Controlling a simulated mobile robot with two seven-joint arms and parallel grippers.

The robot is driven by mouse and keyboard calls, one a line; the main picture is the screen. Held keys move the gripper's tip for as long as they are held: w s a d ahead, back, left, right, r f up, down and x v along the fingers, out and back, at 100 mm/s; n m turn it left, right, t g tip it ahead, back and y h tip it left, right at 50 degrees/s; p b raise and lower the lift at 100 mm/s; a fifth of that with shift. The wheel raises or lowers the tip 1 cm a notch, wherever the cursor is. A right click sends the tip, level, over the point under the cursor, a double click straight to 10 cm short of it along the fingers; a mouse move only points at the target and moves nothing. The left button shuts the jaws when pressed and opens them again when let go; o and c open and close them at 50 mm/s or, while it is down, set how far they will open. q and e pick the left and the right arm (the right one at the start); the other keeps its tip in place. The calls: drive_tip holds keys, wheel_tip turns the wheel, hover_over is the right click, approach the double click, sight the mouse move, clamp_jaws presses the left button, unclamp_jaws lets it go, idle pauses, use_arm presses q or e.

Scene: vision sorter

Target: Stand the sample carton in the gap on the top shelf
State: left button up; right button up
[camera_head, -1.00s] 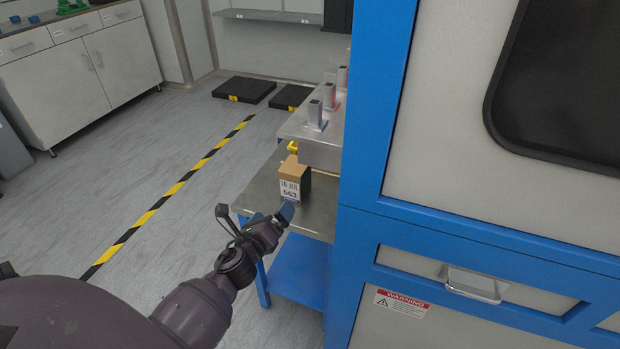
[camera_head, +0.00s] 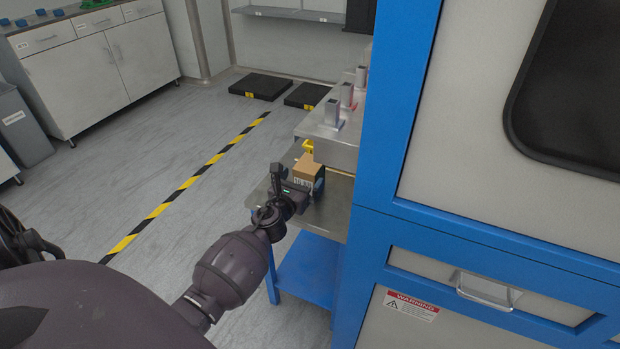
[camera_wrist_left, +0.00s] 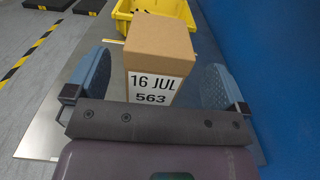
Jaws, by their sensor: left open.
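The sample carton (camera_wrist_left: 159,60) is a brown box with a white label reading "16 JUL 563". It stands upright on the metal table and also shows in the head view (camera_head: 307,168), partly hidden by my gripper. My left gripper (camera_wrist_left: 158,85) is open, with one blue fingertip pad on each side of the carton and a visible gap on both sides. In the head view my left gripper (camera_head: 298,188) is at the carton's near side. The top shelf with the gap cannot be made out for certain.
The metal table (camera_head: 334,212) stands against a large blue and grey machine (camera_head: 390,130) on the right. A yellow bin (camera_wrist_left: 185,20) is just behind the carton. Grey posts (camera_head: 333,112) rise from the raised surface beyond. Open floor lies to the left.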

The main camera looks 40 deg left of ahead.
sight(308, 171)
use_arm(q)
drive_tip(key=x, duration=0.2)
drive_tip(key=f+b+x, duration=0.1)
drive_tip(key=x, duration=0.1)
drive_tip(key=shift+w+a+r, duration=0.15)
drive_tip(key=shift+w, duration=0.35)
drive_tip(key=shift+c, duration=0.3)
drive_tip(key=c, duration=1.2)
